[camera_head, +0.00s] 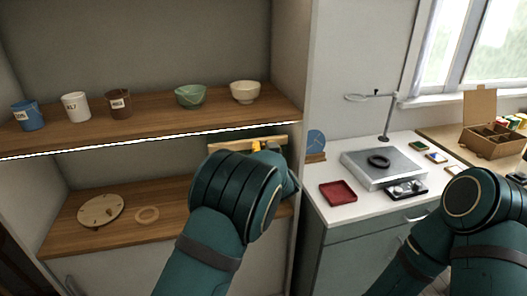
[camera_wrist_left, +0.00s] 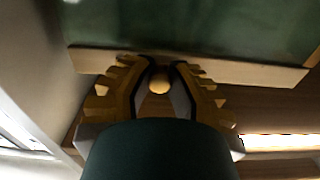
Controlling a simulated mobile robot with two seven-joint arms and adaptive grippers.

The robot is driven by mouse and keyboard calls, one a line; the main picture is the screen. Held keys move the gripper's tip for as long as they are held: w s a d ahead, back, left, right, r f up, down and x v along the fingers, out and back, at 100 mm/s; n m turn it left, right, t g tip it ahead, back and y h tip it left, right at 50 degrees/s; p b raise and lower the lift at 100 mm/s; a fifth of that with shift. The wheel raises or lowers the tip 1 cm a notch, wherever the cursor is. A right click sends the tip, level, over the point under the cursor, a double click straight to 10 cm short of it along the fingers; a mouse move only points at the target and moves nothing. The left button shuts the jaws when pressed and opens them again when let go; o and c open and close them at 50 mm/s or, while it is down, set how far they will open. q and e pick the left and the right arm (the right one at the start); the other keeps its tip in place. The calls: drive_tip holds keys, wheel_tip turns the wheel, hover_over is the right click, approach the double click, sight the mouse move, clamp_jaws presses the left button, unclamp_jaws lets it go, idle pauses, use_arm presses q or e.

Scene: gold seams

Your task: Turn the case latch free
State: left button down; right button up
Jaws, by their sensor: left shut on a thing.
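In the left wrist view, a small round brass-coloured knob (camera_wrist_left: 159,84), seemingly the case latch, sits between the yellow toothed fingers of my left gripper (camera_wrist_left: 157,66). The fingers are shut on it. Beyond the fingers are a pale wooden strip (camera_wrist_left: 255,73) and a dark green panel (camera_wrist_left: 200,28), seemingly parts of the case. In the head view, my left gripper (camera_head: 263,146) reaches into the space under the upper shelf, against a pale wooden case edge (camera_head: 225,147). My arm hides the rest of the case and the latch. My right gripper is out of view.
The upper shelf (camera_head: 150,131) above my left gripper holds cups and bowls. On the lower shelf (camera_head: 170,220) lie a round wooden disc (camera_head: 101,210) and a ring (camera_head: 147,215). To the right, a white counter (camera_head: 340,212) carries a red tray (camera_head: 338,192) and a scale (camera_head: 385,170).

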use_arm(q)
drive_tip(key=shift+n, duration=0.5)
drive_tip(key=c, duration=0.9)
unclamp_jaws()
drive_tip(key=shift+o, duration=0.2)
drive_tip(key=v, duration=1.2)
